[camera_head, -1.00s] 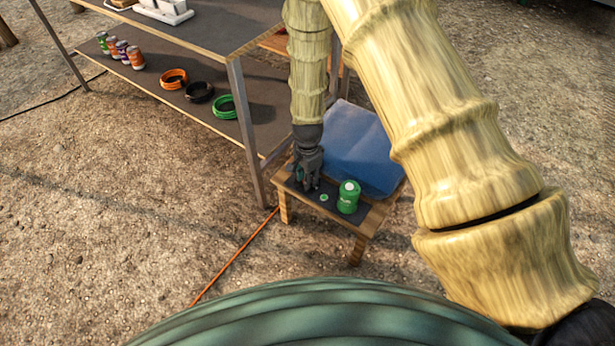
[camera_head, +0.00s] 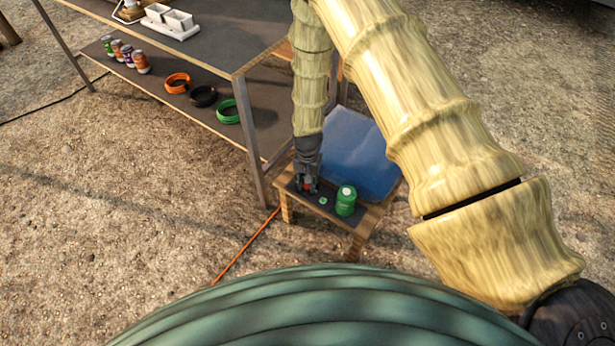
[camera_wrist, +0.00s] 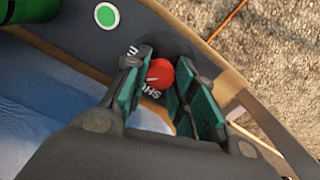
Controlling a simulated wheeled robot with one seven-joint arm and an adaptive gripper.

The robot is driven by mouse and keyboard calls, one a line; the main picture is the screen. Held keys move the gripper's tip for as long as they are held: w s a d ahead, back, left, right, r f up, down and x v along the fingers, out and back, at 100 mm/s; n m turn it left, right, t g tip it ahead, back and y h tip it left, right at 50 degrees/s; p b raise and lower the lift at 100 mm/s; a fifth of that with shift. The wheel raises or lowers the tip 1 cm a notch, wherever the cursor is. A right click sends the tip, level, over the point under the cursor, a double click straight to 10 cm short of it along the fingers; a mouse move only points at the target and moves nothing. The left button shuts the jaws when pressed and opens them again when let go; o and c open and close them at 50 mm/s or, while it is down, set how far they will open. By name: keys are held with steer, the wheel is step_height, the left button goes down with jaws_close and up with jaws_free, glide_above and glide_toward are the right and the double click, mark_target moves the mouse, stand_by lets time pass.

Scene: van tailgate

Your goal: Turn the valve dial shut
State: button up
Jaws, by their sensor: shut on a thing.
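The valve dial (camera_wrist: 160,74) is a round red knob with a pale pointer mark, on the dark top of a small wooden stand (camera_head: 357,237). White lettering beside it is partly hidden by my fingers. My gripper (camera_wrist: 155,85) points down over the dial, with its teal finger pads on either side of it, shut on it. In the head view my gripper (camera_head: 307,184) is at the left part of the stand, and a bit of red shows between the fingers. A small green disc with a pale rim (camera_wrist: 107,15) lies on the stand near the dial.
A green canister (camera_head: 346,201) stands on the stand close to my gripper. A blue translucent panel (camera_head: 358,150) leans behind it. A shelved table (camera_head: 250,143) with cable coils and cans is at the left. An orange cable (camera_head: 245,247) runs on the ground.

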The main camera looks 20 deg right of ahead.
steer(key=n+p, duration=0.2)
steer(key=n, duration=0.2)
steer(key=shift+r+n, duration=0.1)
steer(key=shift+n, duration=0.2)
steer(key=shift+n+p, duration=0.95)
steer(key=shift+n, duration=0.95)
steer(key=o, duration=1.1)
steer(key=shift+c, duration=0.2)
step_height(320, 180, up, 12)
steer(key=shift+s+f, duration=0.1)
steer(key=shift+f, duration=0.1)
